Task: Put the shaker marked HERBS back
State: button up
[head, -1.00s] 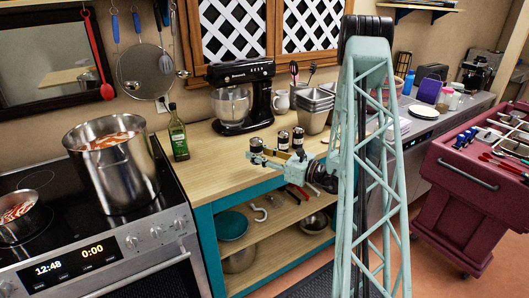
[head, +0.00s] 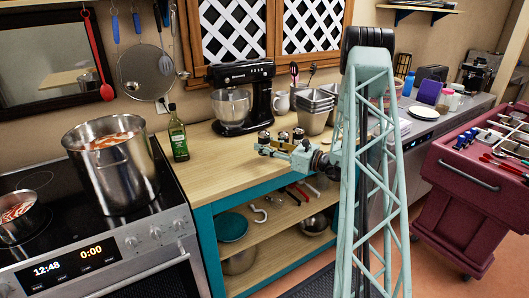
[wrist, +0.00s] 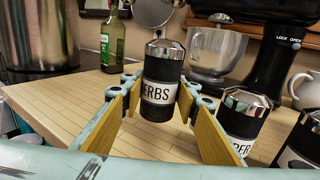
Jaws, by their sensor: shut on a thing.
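The shaker marked HERBS (wrist: 162,70) has a black body, a shiny metal cap and a white label reading "ERBS" in the wrist view. It is upright between the yellow-padded fingers of my gripper (wrist: 158,104), which is shut on it. In the head view my gripper (head: 266,149) is over the wooden counter, with the HERBS shaker's cap (head: 264,135) showing at its tip and the lower body hidden. A second shaker (wrist: 240,121), its label ending in "PER", stands right of the fingers. A third shaker (wrist: 304,140) is cut off at the right edge, its label unreadable.
The stand mixer (head: 242,92) stands behind the shakers. The metal containers (head: 316,108) and white jug (head: 281,101) are behind right. The green bottle (head: 178,135) stands back left, by the stove with the large pot (head: 120,170). The counter's front left is clear.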

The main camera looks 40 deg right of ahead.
jog(key=shift+w+d, duration=0.1)
jog(key=shift+d, duration=0.1)
jog(key=shift+w+d+f, duration=0.1)
jog(key=shift+d+f, duration=0.05)
jog(key=shift+f, duration=0.05)
jog(key=shift+f+b, duration=0.4)
jog(key=shift+f, duration=1.2)
jog(key=shift+f, duration=0.1)
jog(key=o, duration=1)
jog(key=shift+p+v, duration=0.7)
jog(key=shift+v, duration=5.3)
